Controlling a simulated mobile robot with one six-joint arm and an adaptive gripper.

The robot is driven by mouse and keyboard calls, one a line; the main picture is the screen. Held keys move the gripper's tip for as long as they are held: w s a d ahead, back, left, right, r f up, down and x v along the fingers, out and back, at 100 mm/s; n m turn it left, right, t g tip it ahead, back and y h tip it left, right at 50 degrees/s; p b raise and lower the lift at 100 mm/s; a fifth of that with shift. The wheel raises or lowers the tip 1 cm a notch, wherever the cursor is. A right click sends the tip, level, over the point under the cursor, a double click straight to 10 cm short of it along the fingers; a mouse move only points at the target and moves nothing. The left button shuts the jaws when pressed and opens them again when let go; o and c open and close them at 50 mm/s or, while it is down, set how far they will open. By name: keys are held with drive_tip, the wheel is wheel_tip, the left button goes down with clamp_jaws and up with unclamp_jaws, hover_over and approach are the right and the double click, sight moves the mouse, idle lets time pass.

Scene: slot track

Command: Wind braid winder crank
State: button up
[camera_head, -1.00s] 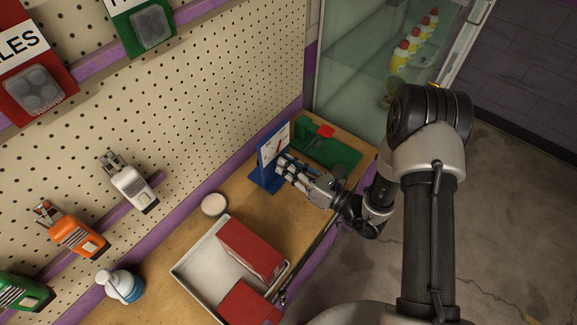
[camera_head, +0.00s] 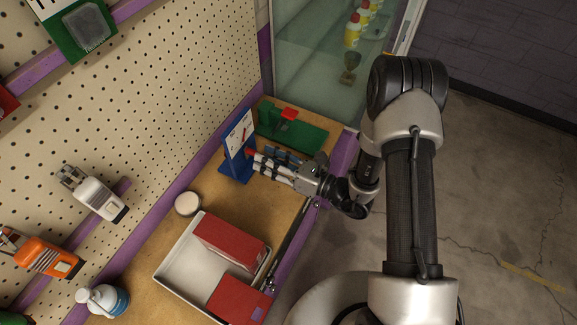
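A blue upright stand (camera_head: 236,167) with a white picture panel (camera_head: 239,132) stands on the wooden bench near its far end. It may be the braid winder. A small red part (camera_head: 251,153) shows at the lower right of the panel, perhaps the crank's knob. My gripper (camera_head: 262,163) reaches in from the right with its fingertips at this red part. I cannot tell whether they touch it or close on it. The crank arm itself is not clearly visible.
A green base with a red block (camera_head: 289,114) lies just behind my gripper. A white tray (camera_head: 170,266) with red boxes (camera_head: 230,243) and a round pale disc (camera_head: 188,203) are nearer. The pegboard wall (camera_head: 150,110) bounds the left; a glass cabinet (camera_head: 318,75) stands behind.

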drive_tip(key=v, duration=0.8)
drive_tip(key=shift+s+d, duration=0.1)
drive_tip(key=shift+d, duration=0.05)
drive_tip(key=s+r+n+g+h+b, duration=0.1)
drive_tip(key=s+r+n+g+h, duration=0.4)
drive_tip(key=s+r+n+g, duration=0.95)
drive_tip(key=s+d+r+n+t+h+b, duration=0.1)
drive_tip(key=d+r+n+t+h, duration=0.2)
drive_tip(key=d+n+t+h, duration=0.2)
drive_tip(key=s+d+r+n+t+h, duration=0.1)
drive_tip(key=d+r+n+t+h, duration=0.2)
drive_tip(key=d+n+t+h, duration=0.3)
drive_tip(key=shift+d+n+t+h+b, duration=0.35)
drive_tip(key=shift+d+n+t, duration=0.5)
drive_tip(key=shift+d, duration=1.45)
